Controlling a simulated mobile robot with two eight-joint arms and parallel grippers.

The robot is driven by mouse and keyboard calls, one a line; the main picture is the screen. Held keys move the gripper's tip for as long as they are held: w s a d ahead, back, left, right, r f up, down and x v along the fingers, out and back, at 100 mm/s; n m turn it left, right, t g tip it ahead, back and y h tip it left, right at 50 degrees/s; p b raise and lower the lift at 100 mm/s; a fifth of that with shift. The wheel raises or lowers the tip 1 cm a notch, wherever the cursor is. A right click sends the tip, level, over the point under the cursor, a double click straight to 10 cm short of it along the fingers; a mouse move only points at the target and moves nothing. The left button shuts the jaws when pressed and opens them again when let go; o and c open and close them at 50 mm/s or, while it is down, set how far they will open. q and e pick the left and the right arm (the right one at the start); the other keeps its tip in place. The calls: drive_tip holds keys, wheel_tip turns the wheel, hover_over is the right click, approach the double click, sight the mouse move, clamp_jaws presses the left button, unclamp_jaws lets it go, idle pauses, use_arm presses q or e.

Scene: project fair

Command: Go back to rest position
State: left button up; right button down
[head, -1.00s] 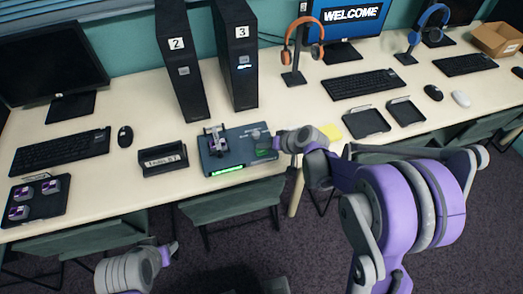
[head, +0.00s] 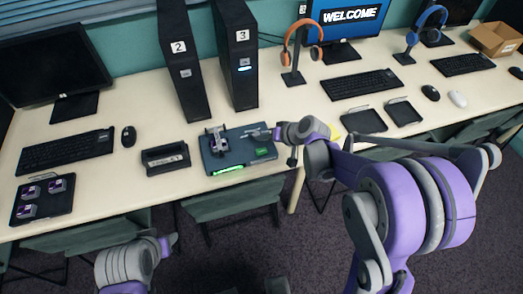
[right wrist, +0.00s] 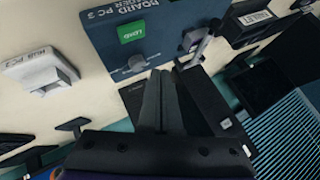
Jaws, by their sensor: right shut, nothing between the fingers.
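My right gripper (head: 279,133) is at the right end of the blue-grey board loader (head: 222,160) in the head view. Its fingers (right wrist: 160,102) are shut and empty in the right wrist view. The loader, marked PC 3, shows there too (right wrist: 150,47), with a green LOAD button (right wrist: 131,32). A green strip glows on its front, and a small purple-and-grey part sits on it. My left gripper (head: 168,244) hangs low in front of the desk at lower left; whether it is open cannot be told.
Black towers 2 (head: 184,73) and 3 (head: 240,68) stand behind the loader. A dark holder (head: 165,159) and a tray of purple parts (head: 42,212) lie left. An orange headset (head: 300,48) and two empty trays stand right. Chairs sit under the desk edge.

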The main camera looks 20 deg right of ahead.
idle(0.4)
drive_tip(key=s+d+r+g+h+p, duration=0.1)
drive_tip(key=s+r+h, duration=0.1)
drive_tip(key=s, duration=1.1)
drive_tip(key=s+d+r+n+h+p, duration=0.1)
drive_tip(key=s+r+h, duration=0.2)
drive_tip(key=s, duration=1)
wheel_tip(320, 180, up, 2)
drive_tip(key=shift+d+r+g+h, duration=0.1)
drive_tip(key=shift+d+g+h, duration=0.1)
drive_tip(key=shift+g+h, duration=0.15)
